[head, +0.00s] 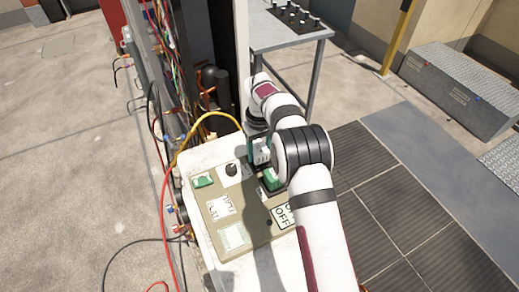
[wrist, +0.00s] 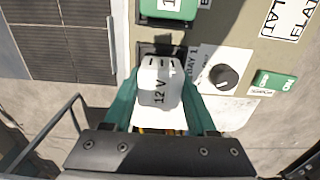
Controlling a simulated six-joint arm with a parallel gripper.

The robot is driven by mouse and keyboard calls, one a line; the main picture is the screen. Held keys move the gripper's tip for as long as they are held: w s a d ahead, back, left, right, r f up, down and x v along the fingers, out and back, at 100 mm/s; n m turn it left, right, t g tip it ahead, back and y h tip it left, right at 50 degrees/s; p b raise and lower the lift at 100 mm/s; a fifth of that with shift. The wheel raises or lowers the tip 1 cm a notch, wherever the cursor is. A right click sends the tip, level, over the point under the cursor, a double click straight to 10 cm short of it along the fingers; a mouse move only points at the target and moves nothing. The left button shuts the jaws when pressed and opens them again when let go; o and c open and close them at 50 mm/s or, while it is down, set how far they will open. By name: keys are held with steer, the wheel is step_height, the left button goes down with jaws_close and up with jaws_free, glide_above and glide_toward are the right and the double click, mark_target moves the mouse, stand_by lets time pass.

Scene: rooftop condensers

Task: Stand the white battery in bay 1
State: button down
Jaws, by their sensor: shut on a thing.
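My gripper (wrist: 160,92) has its two green fingers shut on the white battery (wrist: 160,75), marked "12 V", one finger on each side. In the head view my gripper (head: 260,148) is over the far part of the panel, with the battery between its fingers and partly hidden. A dark bay (wrist: 162,49) shows just beyond the battery in the wrist view, beside a white label that seems to read "BAY 1". I cannot tell whether the battery's lower end is inside the bay.
A green block (wrist: 168,8) sits beyond the bay. A black knob (wrist: 223,77) and green ON switch (wrist: 275,82) are to the right. The olive panel (head: 262,232) carries several labels. Wires and a yellow cable (head: 205,118) run along its left. A grey table (head: 290,35) stands behind.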

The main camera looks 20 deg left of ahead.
steer(key=shift+f, duration=0.2)
steer(key=shift+c, duration=0.6)
jaws_free()
step_height(320, 180, up, 16)
steer(key=shift+f, duration=0.1)
